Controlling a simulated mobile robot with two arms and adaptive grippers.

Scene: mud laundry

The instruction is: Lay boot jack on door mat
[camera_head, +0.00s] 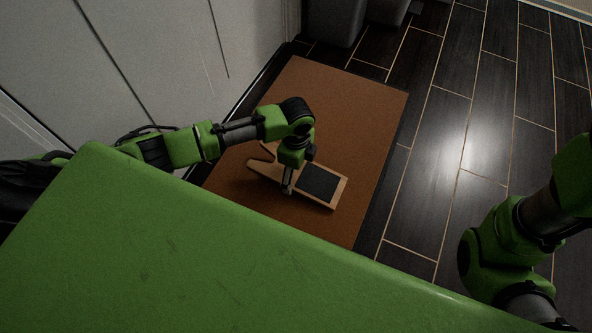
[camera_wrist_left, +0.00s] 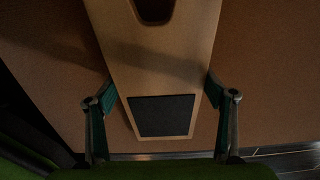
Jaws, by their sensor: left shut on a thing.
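The boot jack (camera_head: 340,192) is a flat wooden board with a dark pad at its right end and a forked notch at its left end. It is over the brown door mat (camera_head: 360,95), roughly flat; I cannot tell whether it touches the mat. My left gripper (camera_head: 287,188) is shut on the boot jack from above, near its middle. In the left wrist view the gripper's fingers (camera_wrist_left: 160,88) press on both side edges of the boot jack (camera_wrist_left: 165,62). The mat (camera_wrist_left: 265,70) fills the background there. My right gripper is out of view.
A pale panelled wall (camera_head: 150,60) stands along the mat's left side. Dark grey objects (camera_head: 335,20) stand beyond the mat's far end. Dark plank floor (camera_head: 470,110) to the right is clear. My right arm is at the right edge.

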